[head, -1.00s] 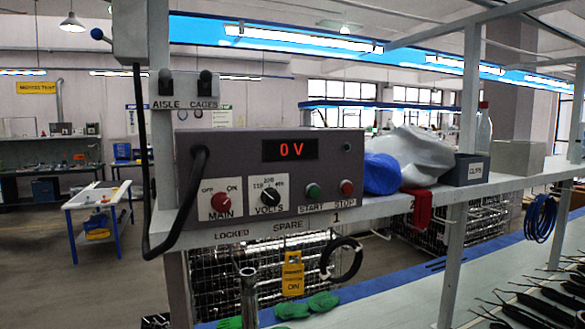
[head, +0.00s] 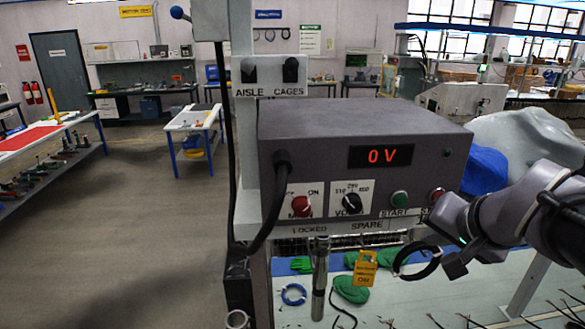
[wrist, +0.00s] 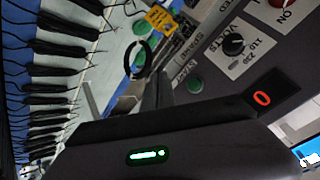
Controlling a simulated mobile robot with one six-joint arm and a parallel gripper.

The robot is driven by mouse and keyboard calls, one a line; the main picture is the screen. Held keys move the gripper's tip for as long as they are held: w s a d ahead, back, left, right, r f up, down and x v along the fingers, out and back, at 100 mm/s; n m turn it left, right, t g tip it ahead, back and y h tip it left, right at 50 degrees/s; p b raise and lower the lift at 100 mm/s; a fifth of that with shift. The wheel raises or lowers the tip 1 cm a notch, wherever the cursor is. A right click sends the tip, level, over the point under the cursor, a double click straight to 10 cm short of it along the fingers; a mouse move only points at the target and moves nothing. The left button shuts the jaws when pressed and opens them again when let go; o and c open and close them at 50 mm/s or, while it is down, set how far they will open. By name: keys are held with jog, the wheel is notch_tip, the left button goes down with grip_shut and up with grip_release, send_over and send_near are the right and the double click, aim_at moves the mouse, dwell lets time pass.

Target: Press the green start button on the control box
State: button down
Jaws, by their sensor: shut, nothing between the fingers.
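The grey control box (head: 330,180) stands on the shelf, its red display reading 0 V. The green start button (head: 399,198) sits on its front face, above the START label. In the wrist view the start button (wrist: 195,84) is just right of my fingers, unobstructed. My gripper (head: 437,232) is shut and empty. In the head view it is right of and below the start button, in front of the box's lower right corner. It partly covers the STOP label. In the wrist view my gripper (wrist: 150,95) appears apart from the button, though the exact gap is unclear.
The red stop button (head: 437,193) is close above my gripper. A red main knob (head: 301,205) and black volts knob (head: 350,203) lie left. A blue roll (head: 485,170) lies right of the box.

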aim_at(401, 201)
jog(key=shift+s, duration=0.1)
jog(key=w+p, duration=0.3)
jog(key=w, duration=0.6)
jog(key=shift+a, duration=0.2)
dwell(1.9)
jog(key=shift+w, duration=0.4)
